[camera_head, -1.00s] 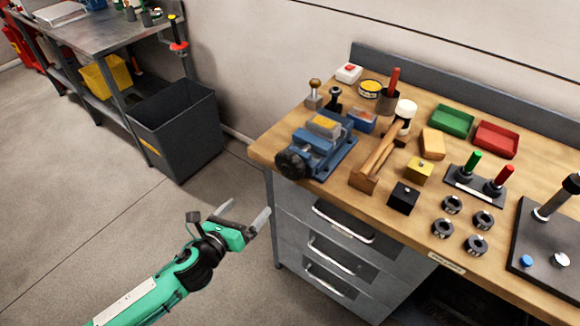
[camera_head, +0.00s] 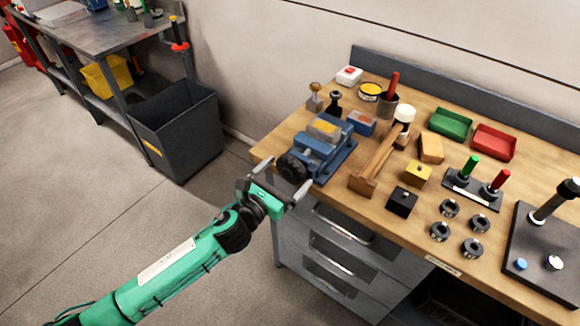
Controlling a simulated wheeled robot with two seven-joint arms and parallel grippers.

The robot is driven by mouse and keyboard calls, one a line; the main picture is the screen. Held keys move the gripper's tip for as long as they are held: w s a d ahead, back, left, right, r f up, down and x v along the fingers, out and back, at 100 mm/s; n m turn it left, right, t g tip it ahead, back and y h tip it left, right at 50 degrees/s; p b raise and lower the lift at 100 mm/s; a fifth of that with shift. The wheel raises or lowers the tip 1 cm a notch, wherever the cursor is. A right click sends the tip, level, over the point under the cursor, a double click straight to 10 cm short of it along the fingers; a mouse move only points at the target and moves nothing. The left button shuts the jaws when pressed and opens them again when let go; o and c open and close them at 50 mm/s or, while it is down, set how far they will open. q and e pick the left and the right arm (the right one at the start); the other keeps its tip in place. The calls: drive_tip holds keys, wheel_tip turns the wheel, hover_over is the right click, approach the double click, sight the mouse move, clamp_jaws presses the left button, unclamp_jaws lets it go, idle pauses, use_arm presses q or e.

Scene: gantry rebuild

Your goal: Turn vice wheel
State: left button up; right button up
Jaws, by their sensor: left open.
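The blue vice (camera_head: 325,150) sits on the workbench's left end, with a pale block showing at its jaws. Its black wheel (camera_head: 292,167) faces the front left, at the bench's front edge. My left gripper (camera_head: 277,178) is open, just in front of the wheel. One finger points up to the left of the wheel and the other lies below and right of it. I cannot tell whether either finger touches the wheel. My right gripper is not in view.
A wooden mallet (camera_head: 376,165), a black block (camera_head: 402,200) and a yellow block (camera_head: 417,173) stand right of the vice. Small knobbed tools (camera_head: 335,101) stand behind it. Drawers with handles (camera_head: 340,226) are below the bench top. A dark bin (camera_head: 178,130) stands on the floor to the left.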

use_arm(q)
drive_tip(key=shift+x, duration=0.9)
drive_tip(key=shift+w+d, duration=0.1)
drive_tip(key=shift+w, duration=0.05)
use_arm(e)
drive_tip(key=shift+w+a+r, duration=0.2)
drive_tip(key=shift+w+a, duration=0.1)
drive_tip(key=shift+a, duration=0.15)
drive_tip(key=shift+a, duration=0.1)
use_arm(q)
drive_tip(key=c, duration=1)
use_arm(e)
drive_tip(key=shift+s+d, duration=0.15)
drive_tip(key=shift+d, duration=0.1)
use_arm(q)
drive_tip(key=shift+n, duration=0.4)
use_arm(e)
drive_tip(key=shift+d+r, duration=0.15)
